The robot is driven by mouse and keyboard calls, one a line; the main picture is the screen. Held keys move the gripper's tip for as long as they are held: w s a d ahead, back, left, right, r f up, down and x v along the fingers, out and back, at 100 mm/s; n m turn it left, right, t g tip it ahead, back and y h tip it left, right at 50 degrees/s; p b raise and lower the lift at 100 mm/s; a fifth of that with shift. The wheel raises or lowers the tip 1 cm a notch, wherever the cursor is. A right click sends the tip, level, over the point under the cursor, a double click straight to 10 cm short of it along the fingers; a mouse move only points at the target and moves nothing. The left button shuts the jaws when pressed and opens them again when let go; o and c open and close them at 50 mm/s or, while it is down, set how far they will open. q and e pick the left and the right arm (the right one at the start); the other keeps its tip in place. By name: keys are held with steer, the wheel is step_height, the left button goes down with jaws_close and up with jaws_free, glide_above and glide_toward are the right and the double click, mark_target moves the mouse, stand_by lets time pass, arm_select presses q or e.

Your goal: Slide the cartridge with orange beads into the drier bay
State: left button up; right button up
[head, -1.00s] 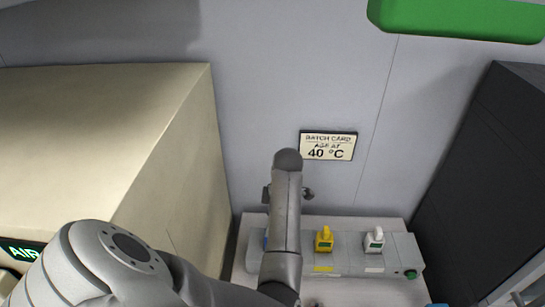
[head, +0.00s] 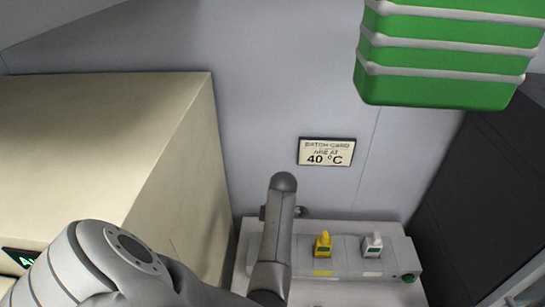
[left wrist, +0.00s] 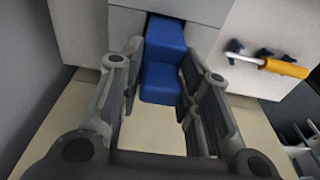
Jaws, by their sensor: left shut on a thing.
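In the left wrist view my left gripper (left wrist: 164,62) is shut on a blue stepped block (left wrist: 162,78), with one finger on each side of it. The block's far end meets a grey housing (left wrist: 202,35). In the head view my left arm hides this gripper and the blue block. No cartridge with orange beads can be made out, and I cannot tell whether any part shown is the drier bay. My right gripper is in neither view.
A grey unit (head: 345,268) carries a yellow piece (head: 323,245), a white piece (head: 372,245) and a green button (head: 409,278). A beige cabinet (head: 170,150) stands left, a dark one (head: 470,190) right. A card reading 40 °C (head: 326,151) is on the wall. A green banded object (head: 440,85) hangs upper right.

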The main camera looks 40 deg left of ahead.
arm_select(q)
jaws_close()
